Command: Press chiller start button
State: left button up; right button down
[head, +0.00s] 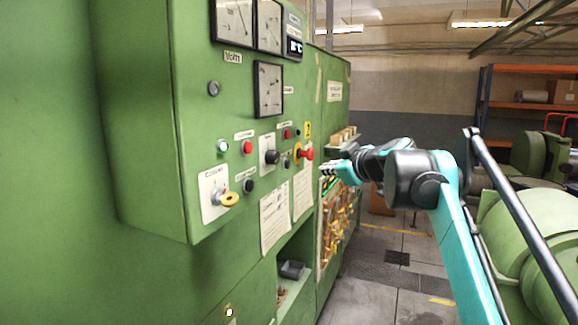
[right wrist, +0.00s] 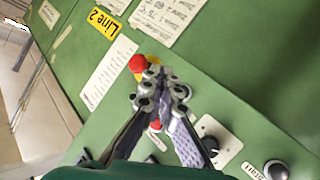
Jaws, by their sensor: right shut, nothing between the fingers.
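The green control panel (head: 150,130) fills the left of the head view. It carries a red button (head: 247,147), a black button (head: 248,186), a black rotary knob (head: 272,157), a smaller red button (head: 287,133) and a red mushroom button (head: 306,153) on a yellow base. The small labels are too blurred to tell which is chiller start. My right gripper (head: 328,169) is shut and empty, at the panel's right side. In the right wrist view its fingertips (right wrist: 160,88) appear beside the mushroom button (right wrist: 137,63) and partly hide a red button (right wrist: 156,126). My left gripper is out of view.
Paper sheets (head: 274,219) hang below the buttons. An open bay of wiring (head: 338,222) lies beyond. Green machinery (head: 530,225) stands at right; floor between is clear.

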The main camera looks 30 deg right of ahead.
aim_at(287, 164)
jog(key=w+a, duration=0.4)
jog(key=w, duration=0.1)
jog(key=shift+w+a+p, duration=0.2)
jog(key=shift+a+p, duration=0.1)
jog(key=shift+p, duration=0.05)
jog(key=shift+w+a, duration=0.1)
dwell(1.2)
jog(key=shift+w+a, duration=0.15)
jog(key=shift+w, duration=0.05)
jog(key=shift+w+a+p, duration=0.25)
jog(key=shift+w+p, duration=0.05)
jog(key=shift+p, duration=0.15)
dwell(0.6)
jog(key=shift+s, duration=0.1)
jog(key=shift+s+d, duration=0.5)
jog(key=shift+s, duration=0.05)
